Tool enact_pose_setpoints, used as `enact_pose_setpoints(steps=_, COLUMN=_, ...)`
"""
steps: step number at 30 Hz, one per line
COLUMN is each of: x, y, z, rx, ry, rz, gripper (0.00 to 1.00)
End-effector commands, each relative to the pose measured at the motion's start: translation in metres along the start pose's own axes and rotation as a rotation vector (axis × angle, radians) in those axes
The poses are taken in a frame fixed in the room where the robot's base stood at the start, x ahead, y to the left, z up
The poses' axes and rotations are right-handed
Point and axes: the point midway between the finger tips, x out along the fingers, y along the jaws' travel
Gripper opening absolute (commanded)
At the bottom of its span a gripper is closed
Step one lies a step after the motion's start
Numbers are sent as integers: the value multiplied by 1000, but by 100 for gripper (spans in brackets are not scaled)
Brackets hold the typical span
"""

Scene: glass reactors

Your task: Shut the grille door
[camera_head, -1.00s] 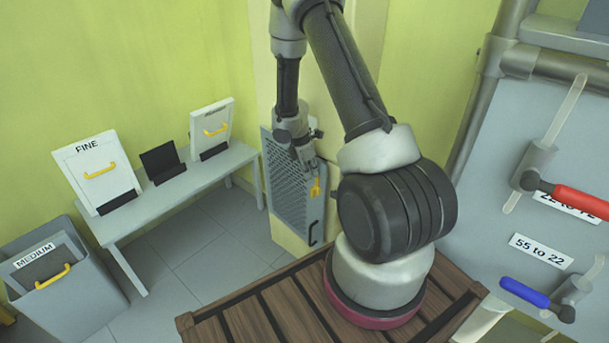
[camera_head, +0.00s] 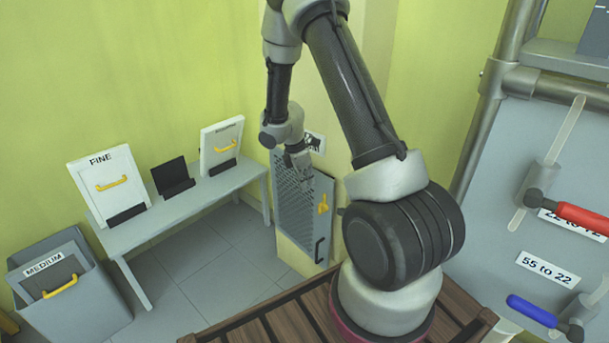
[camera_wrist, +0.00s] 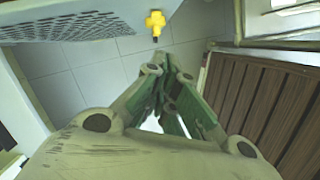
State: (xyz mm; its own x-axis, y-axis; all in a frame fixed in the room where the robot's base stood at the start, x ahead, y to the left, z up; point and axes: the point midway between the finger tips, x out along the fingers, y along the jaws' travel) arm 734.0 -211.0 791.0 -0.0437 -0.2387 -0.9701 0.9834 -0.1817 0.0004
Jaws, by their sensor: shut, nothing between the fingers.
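The grille door (camera_head: 296,208) is a grey perforated panel on the pale cabinet at the back wall. It has a yellow latch (camera_head: 323,205) on its right part and a black handle (camera_head: 320,250) low on its right edge. I cannot tell for sure how far it stands from its frame. My gripper (camera_head: 303,176) is shut and empty, and overlaps the upper part of the grille in the head view. In the wrist view, the grille (camera_wrist: 80,22) and latch (camera_wrist: 156,22) are at the top, beyond my shut fingertips (camera_wrist: 163,68), with a visible gap.
A bench (camera_head: 190,204) at left holds a FINE panel (camera_head: 110,182) and another white panel. A grey bin (camera_head: 90,300) holds a MEDIUM panel. A pipe frame with red (camera_head: 575,215) and blue (camera_head: 533,311) valve handles stands at right. Tiled floor between is clear.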

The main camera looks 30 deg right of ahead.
Motion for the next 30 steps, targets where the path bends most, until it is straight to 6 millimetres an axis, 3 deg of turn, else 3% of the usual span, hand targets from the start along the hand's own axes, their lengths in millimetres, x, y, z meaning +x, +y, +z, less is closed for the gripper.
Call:
enact_pose_setpoints(steps=3, x=-23, y=-1, z=0, rx=1, ry=1, rz=2, gripper=0)
enact_pose_setpoints(steps=9, x=-40, y=-4, z=-4, rx=-11, ry=0, rz=1, gripper=0)
enact_pose_setpoints(steps=12, x=-32, y=-13, z=-29, rx=-70, ry=-8, rz=-22, gripper=0)
enact_pose_setpoints(steps=15, x=-10, y=-35, z=-54, rx=-270, ry=-96, rz=-73, gripper=0)
enact_pose_setpoints(steps=20, x=10, y=-53, z=-63, rx=-468, ry=-327, rz=-85, gripper=0)
enact_pose_setpoints(steps=25, x=11, y=-41, z=-63, rx=-497, ry=-528, rz=60, gripper=0)
enact_pose_setpoints(steps=30, x=0, y=-24, z=-64, rx=-380, ry=-575, rz=188, gripper=0)
